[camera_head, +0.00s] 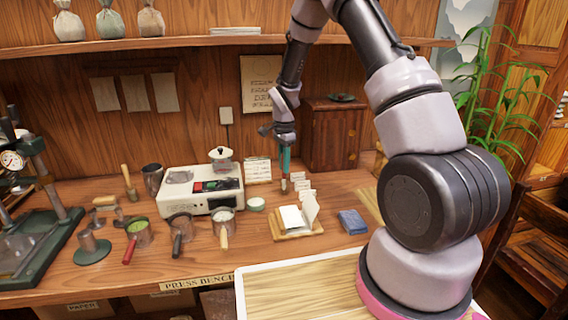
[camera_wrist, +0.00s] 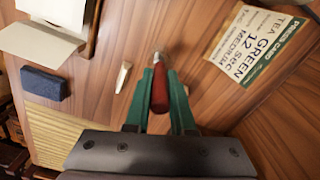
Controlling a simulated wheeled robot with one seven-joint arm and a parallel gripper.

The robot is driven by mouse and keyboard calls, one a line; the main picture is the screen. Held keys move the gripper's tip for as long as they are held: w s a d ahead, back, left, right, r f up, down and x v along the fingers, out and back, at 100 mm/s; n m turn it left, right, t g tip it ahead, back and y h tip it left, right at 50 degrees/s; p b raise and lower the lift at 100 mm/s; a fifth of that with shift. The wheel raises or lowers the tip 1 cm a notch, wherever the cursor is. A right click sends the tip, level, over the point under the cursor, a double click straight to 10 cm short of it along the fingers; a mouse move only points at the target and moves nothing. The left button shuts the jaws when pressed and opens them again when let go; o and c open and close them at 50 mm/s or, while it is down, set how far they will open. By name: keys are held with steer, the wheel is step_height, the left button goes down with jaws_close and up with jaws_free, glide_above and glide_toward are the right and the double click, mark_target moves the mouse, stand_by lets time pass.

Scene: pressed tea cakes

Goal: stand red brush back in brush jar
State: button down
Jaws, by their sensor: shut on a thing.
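My gripper (camera_wrist: 160,95) has green fingers and is shut on the red brush (camera_wrist: 160,88), whose red handle lies between them and whose pale metal-coloured end points away from the wrist. In the head view my gripper (camera_head: 285,163) hangs over the bench, right of the white scale and behind the open booklet.
The white scale (camera_head: 202,192) stands between the jar and my gripper. Several handled cups stand before it. A wooden cabinet (camera_head: 332,135) stands behind. A shelf (camera_head: 190,42) runs above.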

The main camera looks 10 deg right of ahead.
steer(key=shift+f, duration=0.6)
stand_by(0.3)
steer(key=c, duration=0.7)
jaws_free()
steer(key=shift+r, duration=0.1)
step_height(320, 180, up, 10)
steer(key=shift+r, duration=0.35)
